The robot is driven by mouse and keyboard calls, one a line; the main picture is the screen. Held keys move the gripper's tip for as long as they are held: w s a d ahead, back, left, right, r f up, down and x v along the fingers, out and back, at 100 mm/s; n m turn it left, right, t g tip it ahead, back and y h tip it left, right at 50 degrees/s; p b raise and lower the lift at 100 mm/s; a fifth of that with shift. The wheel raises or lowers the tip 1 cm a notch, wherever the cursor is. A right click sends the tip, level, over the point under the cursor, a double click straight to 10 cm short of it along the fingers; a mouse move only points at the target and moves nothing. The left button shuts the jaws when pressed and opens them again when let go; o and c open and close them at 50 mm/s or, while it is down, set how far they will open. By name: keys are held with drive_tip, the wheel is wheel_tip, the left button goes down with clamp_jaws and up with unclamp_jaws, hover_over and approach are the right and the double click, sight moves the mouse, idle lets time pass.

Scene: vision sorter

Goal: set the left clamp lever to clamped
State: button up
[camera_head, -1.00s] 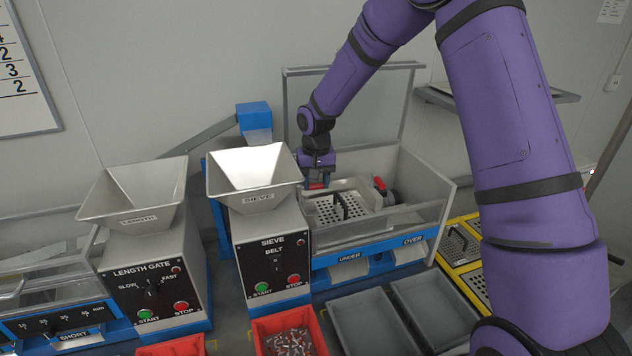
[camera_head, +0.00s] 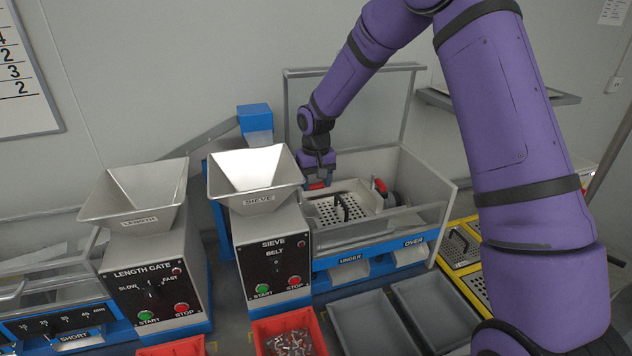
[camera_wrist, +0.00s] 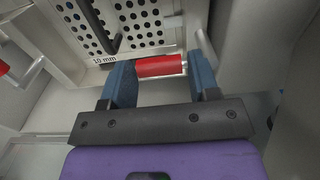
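The left clamp lever's red handle (camera_wrist: 162,66) lies crosswise between the two blue fingers of my gripper (camera_wrist: 160,78) in the wrist view. The fingers stand at either end of the handle, and I cannot tell whether they press on it. In the head view the same red handle (camera_head: 317,186) shows just below my gripper (camera_head: 320,178), at the left end of the sieve plate. The perforated sieve plate (camera_head: 327,209) has a dark handle and, in the wrist view, a "10 mm" label (camera_wrist: 104,59). The right clamp's red lever (camera_head: 380,186) is at the plate's right side.
Clear walls and a raised lid (camera_head: 400,110) surround the sieve box. The sieve hopper (camera_head: 254,180) stands close to the left. Grey trays (camera_head: 372,325) and a red bin of small parts (camera_head: 262,335) sit in front.

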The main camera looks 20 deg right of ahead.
drive_tip(key=shift+r, duration=0.1)
wheel_tip(320, 180, up, 11)
idle(0.5)
